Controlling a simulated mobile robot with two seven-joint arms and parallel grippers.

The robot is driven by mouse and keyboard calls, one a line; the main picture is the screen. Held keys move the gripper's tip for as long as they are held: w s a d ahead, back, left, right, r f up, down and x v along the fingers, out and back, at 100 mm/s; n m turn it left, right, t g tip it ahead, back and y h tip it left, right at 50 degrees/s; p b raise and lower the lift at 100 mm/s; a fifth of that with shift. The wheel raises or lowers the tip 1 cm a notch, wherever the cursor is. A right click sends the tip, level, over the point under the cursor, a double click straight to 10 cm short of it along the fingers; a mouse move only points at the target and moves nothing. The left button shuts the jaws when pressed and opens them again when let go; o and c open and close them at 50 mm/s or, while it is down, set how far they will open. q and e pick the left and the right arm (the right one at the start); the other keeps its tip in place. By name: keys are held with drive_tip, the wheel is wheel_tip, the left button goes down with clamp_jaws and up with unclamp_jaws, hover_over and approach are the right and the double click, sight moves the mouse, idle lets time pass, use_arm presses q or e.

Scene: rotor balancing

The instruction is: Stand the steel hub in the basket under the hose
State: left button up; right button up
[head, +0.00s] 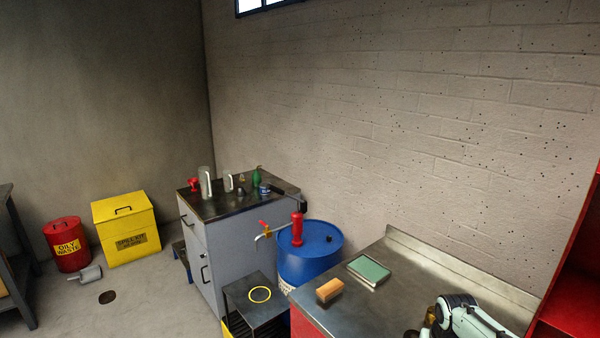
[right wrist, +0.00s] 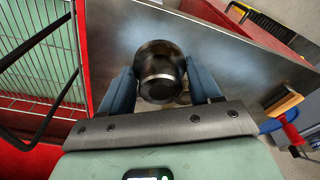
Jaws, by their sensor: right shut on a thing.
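The steel hub (right wrist: 160,68), a dark rounded metal piece with a bright band, is between the blue fingers of my right gripper (right wrist: 162,88) in the right wrist view. That gripper is shut on it, over the steel bench top (right wrist: 225,45). In the head view my right arm (head: 470,315) is at the bottom right, and its fingertips are not clear. A wire grid (right wrist: 35,65), possibly the basket, is at the left of the right wrist view, apart from the hub. A black curved bar or hose crosses near it; I cannot tell which. My left gripper is not in view.
On the bench lie an orange block (head: 329,290) and a green-topped tray (head: 369,270). A blue drum (head: 312,262) with a red pump (head: 297,229) stands beyond. Left are a grey cabinet (head: 205,257), a yellow spill box (head: 126,229) and a red bin (head: 67,245). Left floor is mostly clear.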

drive_tip(key=s+a+f+n, duration=0.2)
drive_tip(key=a+f, duration=0.4)
drive_tip(key=f, duration=0.1)
drive_tip(key=s+a+f+n, duration=0.2)
drive_tip(key=a+f, duration=0.4)
drive_tip(key=a, duration=0.1)
drive_tip(key=shift+s+a+f+n+y, duration=0.15)
drive_tip(key=shift+s+f+n+y, duration=0.15)
drive_tip(key=shift+f, duration=0.1)
drive_tip(key=shift+w, duration=0.1)
